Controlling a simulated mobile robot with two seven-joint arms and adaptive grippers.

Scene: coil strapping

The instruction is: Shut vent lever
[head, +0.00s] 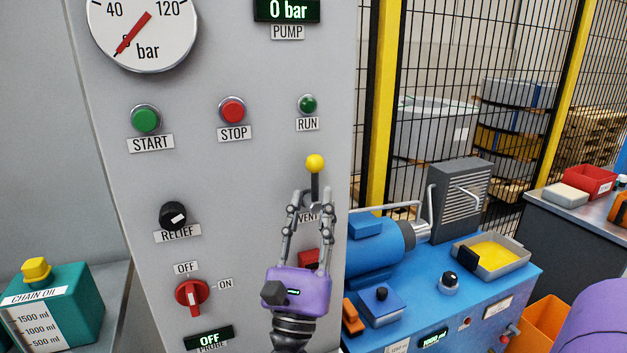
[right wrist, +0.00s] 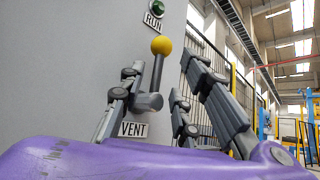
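The vent lever (head: 315,165) is on the grey panel, above the partly covered VENT label (head: 308,217). Its yellow ball knob is at the top and its dark stem points upward. My right gripper (head: 312,194) is open in front of it, with one finger on each side of the stem in the picture. In the right wrist view the lever (right wrist: 160,47) stands upright from a grey hub, between the spread fingers (right wrist: 162,68). No finger clearly touches it. The knob rises above the fingertips in the head view. My left gripper is out of view.
The panel carries a START button (head: 146,119), STOP button (head: 232,110), RUN lamp (head: 307,104), RELIEF knob (head: 174,215) and red OFF/ON switch (head: 192,296). The pump display (head: 287,10) reads 0 bar. A blue machine (head: 440,300) stands right of the panel.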

